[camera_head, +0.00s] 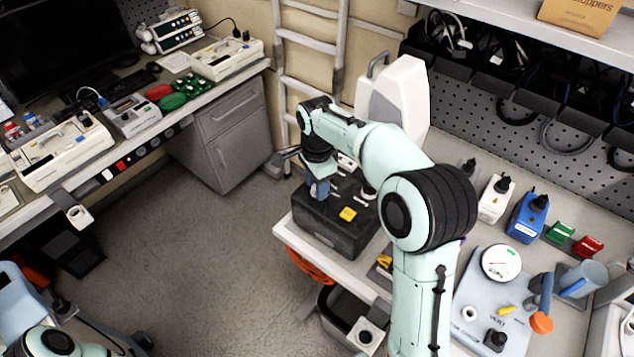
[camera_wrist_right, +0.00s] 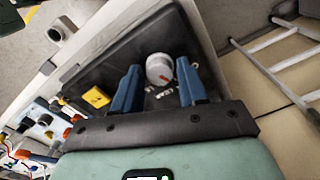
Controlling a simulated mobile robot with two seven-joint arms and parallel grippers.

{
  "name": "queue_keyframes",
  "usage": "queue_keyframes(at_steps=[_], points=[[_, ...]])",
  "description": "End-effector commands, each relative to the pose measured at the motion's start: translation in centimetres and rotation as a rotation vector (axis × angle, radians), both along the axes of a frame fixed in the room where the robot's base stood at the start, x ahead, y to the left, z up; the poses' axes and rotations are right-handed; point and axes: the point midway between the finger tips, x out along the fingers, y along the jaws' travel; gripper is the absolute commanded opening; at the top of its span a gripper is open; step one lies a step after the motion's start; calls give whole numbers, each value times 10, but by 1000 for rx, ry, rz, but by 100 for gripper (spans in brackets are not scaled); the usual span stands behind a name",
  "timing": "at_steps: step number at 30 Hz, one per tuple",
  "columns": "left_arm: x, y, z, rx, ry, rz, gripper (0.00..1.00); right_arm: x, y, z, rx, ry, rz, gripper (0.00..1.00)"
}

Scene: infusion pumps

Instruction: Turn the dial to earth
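A dark box (camera_head: 330,232) stands on the light bench in the head view; it also fills the middle of the right wrist view (camera_wrist_right: 108,68). The round white dial (camera_wrist_right: 158,68) on its top has a red pointer mark. In the head view, my right gripper (camera_head: 319,188) is over the box and the dial is hidden. My left gripper is out of view.
A yellow block (camera_head: 348,214) sits on the box top, also in the wrist view (camera_wrist_right: 96,97). The bench to the right holds a blue device (camera_head: 527,218), a white device (camera_head: 494,202) and a grey panel (camera_head: 468,295). A ladder (camera_head: 308,43) stands behind.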

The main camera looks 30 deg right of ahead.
Motion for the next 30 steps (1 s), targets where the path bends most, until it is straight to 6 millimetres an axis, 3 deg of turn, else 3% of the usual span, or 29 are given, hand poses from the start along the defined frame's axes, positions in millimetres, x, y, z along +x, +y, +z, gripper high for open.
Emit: queue_keyframes(at_steps=[10,14,21,30], points=[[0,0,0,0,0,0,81,0,0,1,0,0,1,59],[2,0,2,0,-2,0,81,1,0,11,0,-4,1,59],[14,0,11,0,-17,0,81,2,0,62,0,-8,1,59],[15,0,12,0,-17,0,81,1,0,118,-1,-3,0,59]])
